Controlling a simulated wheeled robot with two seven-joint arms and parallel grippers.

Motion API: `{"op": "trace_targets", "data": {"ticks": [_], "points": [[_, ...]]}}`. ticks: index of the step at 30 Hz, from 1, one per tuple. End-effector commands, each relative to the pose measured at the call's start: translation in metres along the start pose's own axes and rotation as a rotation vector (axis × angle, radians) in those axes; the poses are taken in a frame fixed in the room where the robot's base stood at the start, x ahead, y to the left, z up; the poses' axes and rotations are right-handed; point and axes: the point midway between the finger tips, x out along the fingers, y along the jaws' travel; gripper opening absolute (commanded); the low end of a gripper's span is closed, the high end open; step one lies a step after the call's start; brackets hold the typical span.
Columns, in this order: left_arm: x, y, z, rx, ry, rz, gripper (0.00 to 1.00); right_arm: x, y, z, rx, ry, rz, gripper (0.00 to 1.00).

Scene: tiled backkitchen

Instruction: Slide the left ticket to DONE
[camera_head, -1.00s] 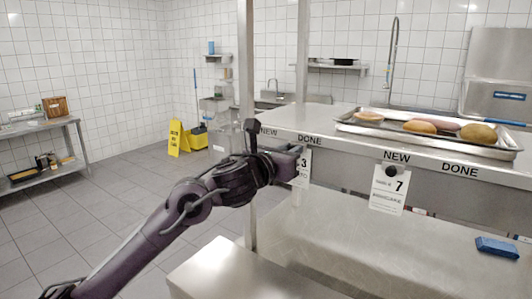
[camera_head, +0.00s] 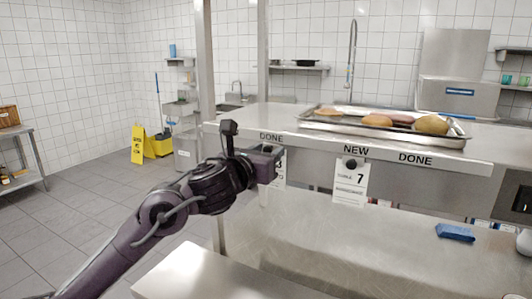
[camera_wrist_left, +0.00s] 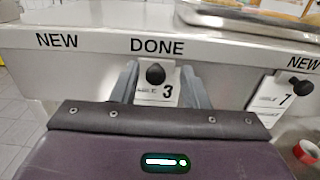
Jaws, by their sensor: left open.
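The left ticket, a white card with a 3 (camera_wrist_left: 158,93), hangs by a black round knob (camera_wrist_left: 155,74) directly below the left DONE label (camera_wrist_left: 157,46). In the head view only the right part of this ticket (camera_head: 280,168) shows beside my gripper. My left gripper (camera_head: 270,156) is open at the rail front. In the wrist view its two fingers (camera_wrist_left: 158,88) stand on either side of the ticket and knob; I cannot tell whether either touches. The left NEW label (camera_wrist_left: 57,40) is to the left of DONE. My right gripper is not in view.
A second ticket with a 7 (camera_head: 351,184) hangs under the right NEW label, with another DONE label (camera_head: 415,159) beside it. A metal tray (camera_head: 330,126) of buns stands on the shelf above.

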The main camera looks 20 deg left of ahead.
Motion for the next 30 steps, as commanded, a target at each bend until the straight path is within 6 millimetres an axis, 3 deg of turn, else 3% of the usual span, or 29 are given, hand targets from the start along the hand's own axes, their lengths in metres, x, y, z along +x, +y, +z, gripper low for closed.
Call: {"op": "trace_targets", "data": {"ticks": [15, 30], "points": [[-0.071, -0.001, 0.0, 0.003, -0.001, -0.001, 0.41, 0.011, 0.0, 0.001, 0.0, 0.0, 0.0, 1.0], [-0.077, -0.002, 0.0, 0.001, 0.0, -0.002, 0.41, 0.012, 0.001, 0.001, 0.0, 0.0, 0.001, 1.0]]}}
